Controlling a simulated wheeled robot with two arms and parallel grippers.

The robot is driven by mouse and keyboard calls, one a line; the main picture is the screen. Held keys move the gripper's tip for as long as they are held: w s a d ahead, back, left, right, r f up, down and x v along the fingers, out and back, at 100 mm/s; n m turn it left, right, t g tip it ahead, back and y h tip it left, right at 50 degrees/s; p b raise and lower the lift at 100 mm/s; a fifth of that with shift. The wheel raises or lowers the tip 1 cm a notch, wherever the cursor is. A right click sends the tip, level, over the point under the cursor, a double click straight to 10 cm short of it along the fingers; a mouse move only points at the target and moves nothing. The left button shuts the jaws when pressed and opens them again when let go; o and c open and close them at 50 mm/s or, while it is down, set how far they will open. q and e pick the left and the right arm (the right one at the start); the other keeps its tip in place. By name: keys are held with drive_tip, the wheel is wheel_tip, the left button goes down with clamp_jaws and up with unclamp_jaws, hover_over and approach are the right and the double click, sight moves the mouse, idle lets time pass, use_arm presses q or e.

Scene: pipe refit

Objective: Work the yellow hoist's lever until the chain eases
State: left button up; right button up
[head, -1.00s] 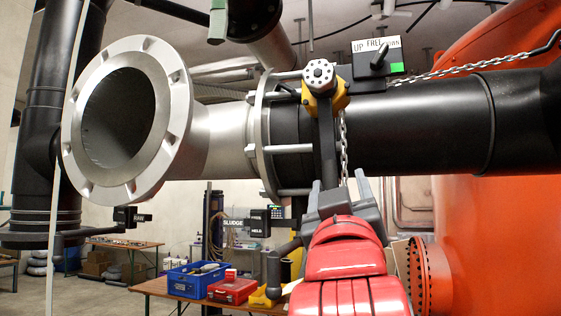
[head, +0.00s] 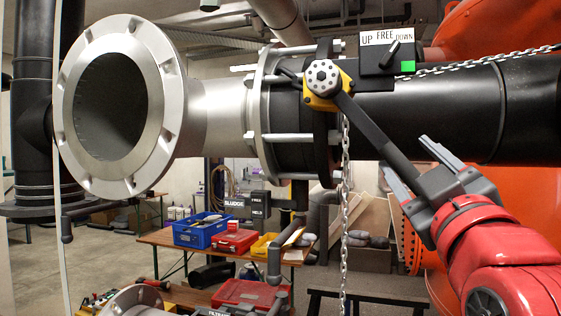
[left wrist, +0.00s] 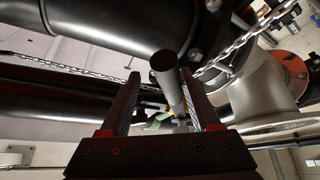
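The yellow hoist (head: 322,88) sits on the flange of the black pipe, with a round grey hub. Its dark lever (head: 372,128) slants down to the right. My left gripper (head: 404,153) is at the lever's lower end, fingers apart, one on each side. In the left wrist view, the lever end (left wrist: 164,62) lies between the open fingers (left wrist: 160,85), nearer the right one, with a gap on the left. A chain (head: 470,64) runs right along the pipe top; another length (head: 346,220) hangs down. The selector knob (head: 389,54) leans right, towards DOWN. My right gripper is out of view.
A silver flanged pipe end (head: 170,110) is at the left. The black pipe (head: 440,108) runs right towards an orange tank (head: 465,25). A table behind holds a blue crate (head: 200,232) and a red box (head: 234,241). Space below the lever looks open.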

use_arm(q)
drive_tip(key=r+p, duration=0.1)
drive_tip(key=d+r+n+p, duration=0.1)
drive_tip(key=d+r+p, duration=0.1)
drive_tip(key=shift+s+y+p, duration=0.3)
drive_tip(key=shift+y, duration=0.1)
drive_tip(key=a+f+b, duration=0.1)
drive_tip(key=b, duration=0.1)
drive_tip(key=a+f+m+h+b, duration=0.1)
drive_tip(key=f+b, duration=0.1)
drive_tip(key=w+a+f+m+b, duration=0.1)
drive_tip(key=f+b, duration=0.1)
drive_tip(key=shift+a+h+b, duration=0.3)
drive_tip(key=shift+a+b, duration=0.05)
drive_tip(key=shift+a, duration=0.05)
drive_tip(key=w+a+f+m+h+b, duration=0.2)
drive_tip(key=a+f+m+h+b, duration=0.15)
drive_tip(key=a+m+b, duration=0.35)
drive_tip(key=s+a+f+n+p, duration=0.1)
drive_tip(key=s+a+f, duration=0.1)
drive_tip(key=s, duration=0.5)
drive_tip(key=shift+s+a+f+t+h, duration=0.25)
drive_tip(key=shift+f+t+h, duration=0.1)
drive_tip(key=shift+f, duration=0.45)
